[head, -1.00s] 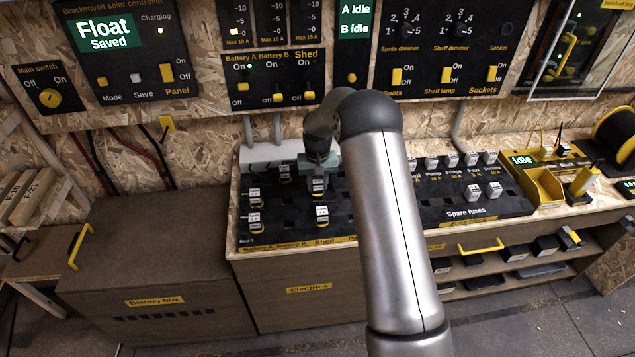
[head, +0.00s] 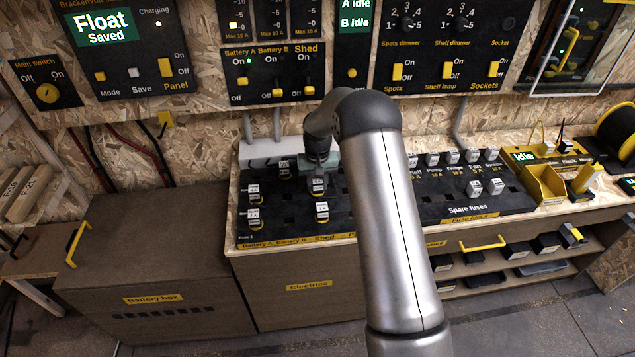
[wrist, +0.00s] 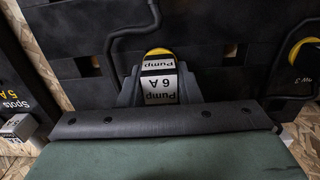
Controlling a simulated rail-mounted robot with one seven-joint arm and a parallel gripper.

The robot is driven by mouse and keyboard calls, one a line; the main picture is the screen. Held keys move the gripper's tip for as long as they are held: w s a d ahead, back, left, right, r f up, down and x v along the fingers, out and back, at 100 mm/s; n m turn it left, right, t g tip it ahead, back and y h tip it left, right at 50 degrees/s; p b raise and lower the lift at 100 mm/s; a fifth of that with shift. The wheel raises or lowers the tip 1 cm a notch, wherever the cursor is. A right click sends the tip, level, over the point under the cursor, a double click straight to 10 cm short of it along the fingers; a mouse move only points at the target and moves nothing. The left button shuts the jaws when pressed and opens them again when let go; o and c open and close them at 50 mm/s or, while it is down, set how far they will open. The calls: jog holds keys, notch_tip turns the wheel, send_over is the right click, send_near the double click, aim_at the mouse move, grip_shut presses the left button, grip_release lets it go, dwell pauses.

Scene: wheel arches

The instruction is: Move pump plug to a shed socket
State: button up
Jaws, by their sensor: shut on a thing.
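The pump plug (wrist: 160,88) is a white block with black bands reading "Pump 6 A" and a yellow ring at its far end. My gripper (wrist: 158,75) is shut on it, a dark finger on each side. In the head view my gripper (head: 316,168) points down at the black socket board (head: 349,226), with the plug (head: 318,187) below it in the left part, above the "Shed" label (head: 325,238). Whether the plug is seated in a socket or just above one, I cannot tell. My arm hides the middle of the board.
Several white plugs stand around it on the board, one nearer the front (head: 321,212), others to the left (head: 254,217). Spare fuses (head: 485,188) lie right of my arm.

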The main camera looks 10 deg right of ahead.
jog(key=shift+f+b, duration=0.4)
jog(key=shift+f, duration=0.05)
dwell(0.4)
jog(key=o, duration=1.6)
jog(key=shift+c, duration=0.2)
jog(key=shift+r, duration=0.1)
jog(key=shift+r+p, duration=2.15)
jog(key=shift+r, duration=2.3)
